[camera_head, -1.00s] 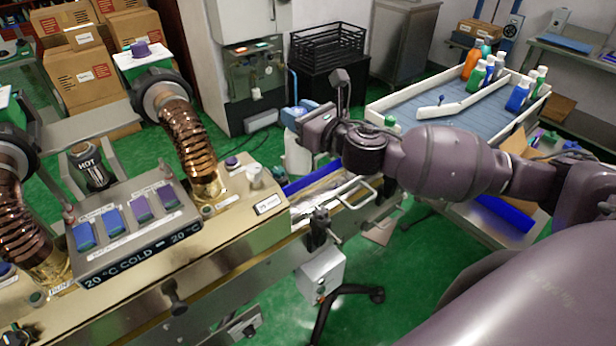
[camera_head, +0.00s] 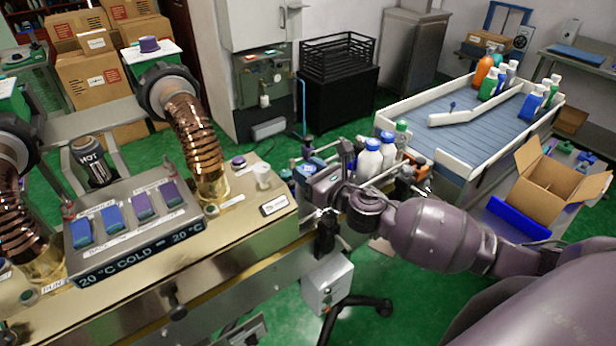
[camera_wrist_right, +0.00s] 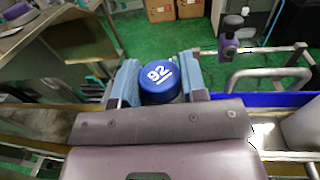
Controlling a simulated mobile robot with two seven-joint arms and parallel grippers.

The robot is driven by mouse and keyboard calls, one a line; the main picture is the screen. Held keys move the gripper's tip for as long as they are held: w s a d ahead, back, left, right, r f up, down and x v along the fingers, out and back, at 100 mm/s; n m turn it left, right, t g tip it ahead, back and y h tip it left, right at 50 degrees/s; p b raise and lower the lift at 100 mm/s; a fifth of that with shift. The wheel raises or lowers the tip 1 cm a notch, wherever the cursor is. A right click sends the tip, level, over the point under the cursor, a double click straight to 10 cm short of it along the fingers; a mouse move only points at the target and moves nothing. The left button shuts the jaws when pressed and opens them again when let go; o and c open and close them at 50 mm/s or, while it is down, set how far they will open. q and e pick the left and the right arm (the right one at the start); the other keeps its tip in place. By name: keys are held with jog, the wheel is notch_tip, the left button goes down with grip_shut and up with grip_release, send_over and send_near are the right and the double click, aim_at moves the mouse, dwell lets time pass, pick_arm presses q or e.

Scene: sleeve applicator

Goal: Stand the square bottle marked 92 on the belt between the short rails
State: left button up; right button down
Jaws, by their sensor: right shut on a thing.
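The bottle marked 92 (camera_wrist_right: 160,82) shows from above in the right wrist view as a round blue cap with white figures; its square body is hidden below. My right gripper (camera_wrist_right: 160,76) is shut on it, one finger on each side of the cap. In the head view my right gripper (camera_head: 318,178) is over the belt line, just right of the gold machine; the arm hides much of the belt. A metal rail (camera_wrist_right: 262,76) and a blue strip (camera_wrist_right: 266,99) lie to the right in the wrist view. My left gripper is not in view.
White bottles with blue caps (camera_head: 369,159) stand close right of my gripper, with a green-capped one behind. The gold machine (camera_head: 240,215) with its control box is to the left. A walled blue table (camera_head: 470,118) and an open carton (camera_head: 548,190) are at the right.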

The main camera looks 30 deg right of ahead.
jog(key=shift+f, duration=0.55)
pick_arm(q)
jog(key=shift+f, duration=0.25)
pick_arm(e)
jog(key=shift+r, duration=0.1)
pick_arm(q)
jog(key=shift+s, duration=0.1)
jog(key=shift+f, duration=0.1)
pick_arm(e)
jog(key=c, duration=0.7)
grip_release()
jog(key=shift+f, duration=0.2)
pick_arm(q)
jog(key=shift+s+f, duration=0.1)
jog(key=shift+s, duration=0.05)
pick_arm(e)
jog(key=shift+o, duration=0.2)
